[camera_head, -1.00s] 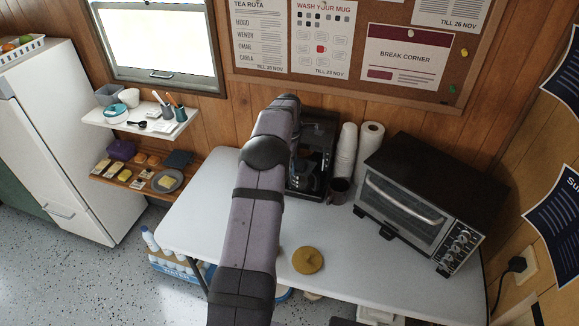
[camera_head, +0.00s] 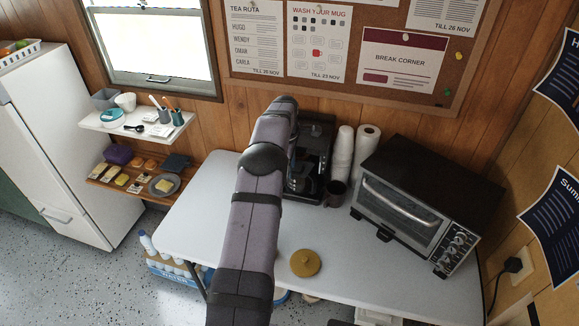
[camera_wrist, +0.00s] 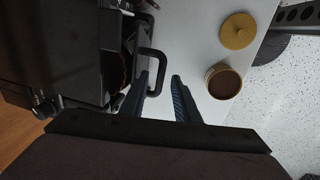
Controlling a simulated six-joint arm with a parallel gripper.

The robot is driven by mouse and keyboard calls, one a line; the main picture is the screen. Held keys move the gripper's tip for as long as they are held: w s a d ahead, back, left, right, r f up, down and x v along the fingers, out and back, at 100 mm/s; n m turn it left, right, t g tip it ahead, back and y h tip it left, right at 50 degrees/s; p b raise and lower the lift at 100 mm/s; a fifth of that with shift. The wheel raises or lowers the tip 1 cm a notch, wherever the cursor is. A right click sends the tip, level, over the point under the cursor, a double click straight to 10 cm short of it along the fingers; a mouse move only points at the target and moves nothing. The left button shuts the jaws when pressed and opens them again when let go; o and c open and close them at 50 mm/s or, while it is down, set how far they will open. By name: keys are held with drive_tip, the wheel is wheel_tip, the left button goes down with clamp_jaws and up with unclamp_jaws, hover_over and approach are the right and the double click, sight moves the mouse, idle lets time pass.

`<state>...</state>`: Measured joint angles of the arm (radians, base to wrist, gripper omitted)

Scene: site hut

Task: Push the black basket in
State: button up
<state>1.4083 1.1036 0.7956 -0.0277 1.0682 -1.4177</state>
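The black coffee maker (camera_head: 323,132) stands at the back of the white table, partly hidden behind my arm. In the wrist view its dark body (camera_wrist: 75,55) fills the left side. A black looped handle (camera_wrist: 163,70) sticks out there, beside a dark opening with brown inside. I take this to be the black basket, but its body is mostly hidden and I cannot tell how far out it sits. My gripper (camera_wrist: 158,86) has its two blue-grey fingers apart, with the handle's near end seen between them. Contact is not clear. My arm hides the gripper in the head view.
On the white table (camera_head: 370,285) are a dark mug (camera_head: 335,193), paper cups, a paper roll and a toaster oven (camera_head: 412,215) to the right. An open jar (camera_wrist: 223,83) of brown contents and its mustard lid (camera_wrist: 239,31) lie right of my gripper.

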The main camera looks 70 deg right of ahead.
wheel_tip(320, 180, up, 7)
drive_tip(key=a+b, duration=0.1)
drive_tip(key=b, duration=0.1)
drive_tip(key=shift+a+b, duration=0.15)
drive_tip(key=shift+b, duration=0.25)
